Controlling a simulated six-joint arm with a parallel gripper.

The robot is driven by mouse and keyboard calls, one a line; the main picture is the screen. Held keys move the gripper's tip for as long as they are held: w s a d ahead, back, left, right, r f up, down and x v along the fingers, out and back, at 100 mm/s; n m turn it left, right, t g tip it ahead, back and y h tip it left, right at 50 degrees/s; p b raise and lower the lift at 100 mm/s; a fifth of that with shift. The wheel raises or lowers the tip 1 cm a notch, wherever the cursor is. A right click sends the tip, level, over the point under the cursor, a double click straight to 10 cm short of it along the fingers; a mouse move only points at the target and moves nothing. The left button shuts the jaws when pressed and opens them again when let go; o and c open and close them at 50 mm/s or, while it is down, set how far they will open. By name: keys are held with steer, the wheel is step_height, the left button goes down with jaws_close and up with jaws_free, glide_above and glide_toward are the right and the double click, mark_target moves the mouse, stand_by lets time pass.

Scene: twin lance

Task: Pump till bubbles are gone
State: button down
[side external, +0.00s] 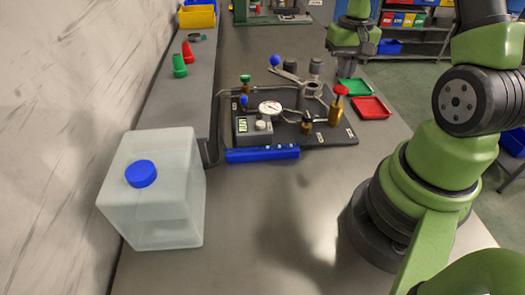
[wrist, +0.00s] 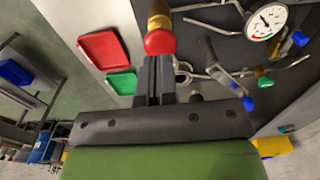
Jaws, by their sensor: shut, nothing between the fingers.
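A black panel (side external: 340,136) carries the pump fittings. A lever with a blue ball end (side external: 275,61) stands at its back; the ball also shows in the wrist view (wrist: 249,103). A white round gauge (side external: 270,107) sits mid-panel and shows in the wrist view (wrist: 266,20). A red knob (side external: 340,90) tops a brass body (side external: 336,109) at the right. A small display (side external: 242,125) reads READY. My gripper (side external: 347,70) is shut and empty behind the panel; in the wrist view its fingertips (wrist: 158,58) appear close to the red knob (wrist: 159,42). Contact cannot be told. No bubbles can be made out.
A green tray (side external: 354,87) and a red tray (side external: 371,107) lie right of the panel. A blue block (side external: 262,154) lies along its front. A large translucent jug with a blue cap (side external: 141,173) stands at front left.

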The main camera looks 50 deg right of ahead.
mark_target(342, 87)
steer(key=shift+f, duration=0.1)
stand_by(0.3)
steer(key=shift+f, duration=2.25)
steer(key=shift+r, duration=2.3)
step_height(342, 87, up, 6)
steer(key=shift+f, duration=2.95)
steer(key=shift+f, duration=2.4)
steer(key=shift+r, duration=2.35)
